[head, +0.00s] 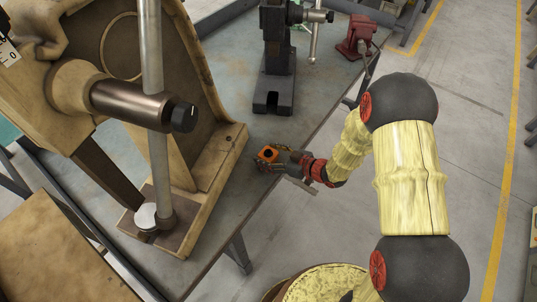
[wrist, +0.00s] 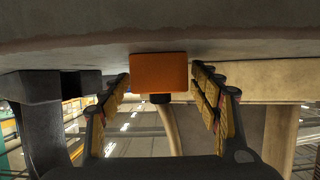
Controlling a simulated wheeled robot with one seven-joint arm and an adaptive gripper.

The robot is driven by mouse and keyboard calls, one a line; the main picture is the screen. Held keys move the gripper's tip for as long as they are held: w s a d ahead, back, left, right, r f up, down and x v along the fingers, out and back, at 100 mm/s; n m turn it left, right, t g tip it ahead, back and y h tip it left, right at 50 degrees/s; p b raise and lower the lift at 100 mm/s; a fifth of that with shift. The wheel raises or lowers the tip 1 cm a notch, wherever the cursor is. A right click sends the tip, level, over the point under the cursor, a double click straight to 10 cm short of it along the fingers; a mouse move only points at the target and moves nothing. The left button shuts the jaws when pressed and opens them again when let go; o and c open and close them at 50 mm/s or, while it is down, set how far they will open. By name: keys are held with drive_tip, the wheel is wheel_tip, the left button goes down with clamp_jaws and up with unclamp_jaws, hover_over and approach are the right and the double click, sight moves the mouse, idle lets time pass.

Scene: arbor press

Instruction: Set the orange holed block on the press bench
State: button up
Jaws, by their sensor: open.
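The orange holed block (head: 268,154) sits on the grey press bench (head: 247,192), close to the base of the large tan press, its dark hole facing up. My gripper (head: 270,160) is at the block, low over the bench. In the wrist view, which shows the bench upside down along the top, the orange block (wrist: 160,72) stands against the bench surface. My open gripper (wrist: 161,80) has one finger on each side of it, with gaps visible between fingers and block. The hole does not show in the wrist view.
The large tan press (head: 205,190) stands just left of the block. A smaller dark press (head: 275,75) and a red vise (head: 356,36) are farther back. The bench's right edge runs close beside my gripper. Bare bench lies between the block and the dark press.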

drive_tip(key=shift+r, duration=0.1)
drive_tip(key=shift+s+d+r, duration=0.1)
drive_tip(key=shift+d+r, duration=0.05)
drive_tip(key=shift+d, duration=0.05)
drive_tip(key=p+v, duration=0.2)
drive_tip(key=v, duration=1)
drive_tip(key=w+d+r+m+t+h, duration=0.2)
drive_tip(key=w+d+r+h, duration=0.55)
drive_tip(key=d+r, duration=0.2)
drive_tip(key=s+d+r+m+h, duration=0.2)
drive_tip(key=d+r+m+h, duration=0.15)
drive_tip(key=r, duration=0.45)
drive_tip(key=s+d+r+m+g+h, duration=0.1)
drive_tip(key=s+r+m+g+h, duration=0.15)
drive_tip(key=s+r, duration=0.75)
drive_tip(key=s+a+m+g+y, duration=0.1)
drive_tip(key=s+a, duration=0.2)
drive_tip(key=s, duration=0.5)
drive_tip(key=s+a+m+g+y, duration=0.1)
drive_tip(key=s+a+y, duration=0.1)
drive_tip(key=s, duration=0.6)
drive_tip(key=shift+s+a+r, duration=0.15)
drive_tip(key=shift+a, duration=0.65)
